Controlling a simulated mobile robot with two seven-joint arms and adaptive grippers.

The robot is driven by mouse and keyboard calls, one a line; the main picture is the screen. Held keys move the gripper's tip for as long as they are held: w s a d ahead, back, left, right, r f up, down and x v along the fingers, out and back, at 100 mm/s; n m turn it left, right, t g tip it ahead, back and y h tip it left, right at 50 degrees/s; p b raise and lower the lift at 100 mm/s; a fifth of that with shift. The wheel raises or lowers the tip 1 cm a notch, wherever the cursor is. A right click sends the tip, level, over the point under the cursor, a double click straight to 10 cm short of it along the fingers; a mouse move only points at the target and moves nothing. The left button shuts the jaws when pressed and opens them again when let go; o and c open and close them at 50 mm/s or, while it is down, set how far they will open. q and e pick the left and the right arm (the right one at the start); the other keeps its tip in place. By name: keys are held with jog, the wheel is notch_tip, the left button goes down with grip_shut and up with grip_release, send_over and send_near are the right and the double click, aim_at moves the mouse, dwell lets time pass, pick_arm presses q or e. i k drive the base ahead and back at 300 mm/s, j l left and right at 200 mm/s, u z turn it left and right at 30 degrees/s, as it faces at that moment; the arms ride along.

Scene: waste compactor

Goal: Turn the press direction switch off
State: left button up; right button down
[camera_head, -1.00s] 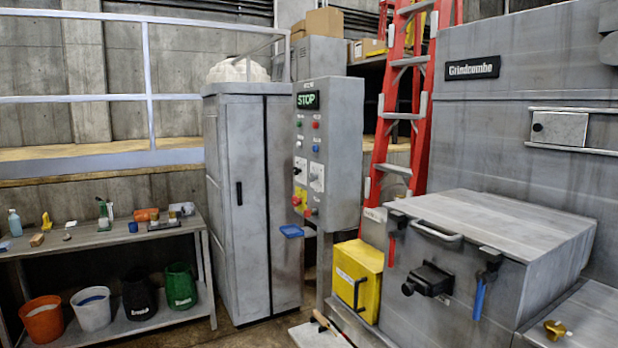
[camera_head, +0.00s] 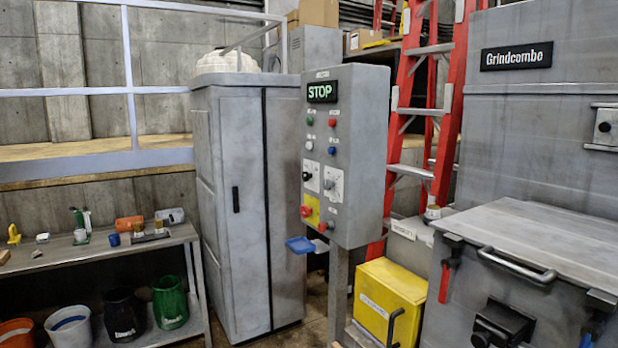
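The grey control panel (camera_head: 347,225) stands on a post in the middle of the head view. A lit STOP display (camera_head: 322,92) is at its top. Below it are small green, red, white and blue buttons. Two white-plated switches sit lower, a left one with a black knob (camera_head: 308,177) and a right one with a grey knob (camera_head: 332,184). I cannot tell which is the press direction switch, as the labels are too small to read. A red emergency button (camera_head: 307,211) on a yellow plate is below the left one. Neither of my grippers is in view.
A tall grey cabinet (camera_head: 220,190) stands left of the panel. A blue tray (camera_head: 299,245) juts out below the panel. A yellow box (camera_head: 390,300) and the grey compactor (camera_head: 560,240) are at the right, a red ladder (camera_head: 450,120) behind. A bench (camera_head: 100,248) is at the left.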

aim_at(306, 176)
jog(key=i+j+z, duration=0.25)
jog(key=z, duration=0.15)
jog(key=i+j+z, duration=0.2)
jog(key=z, duration=0.15)
jog(key=i+j+z, duration=0.15)
jog(key=j+z, duration=0.25)
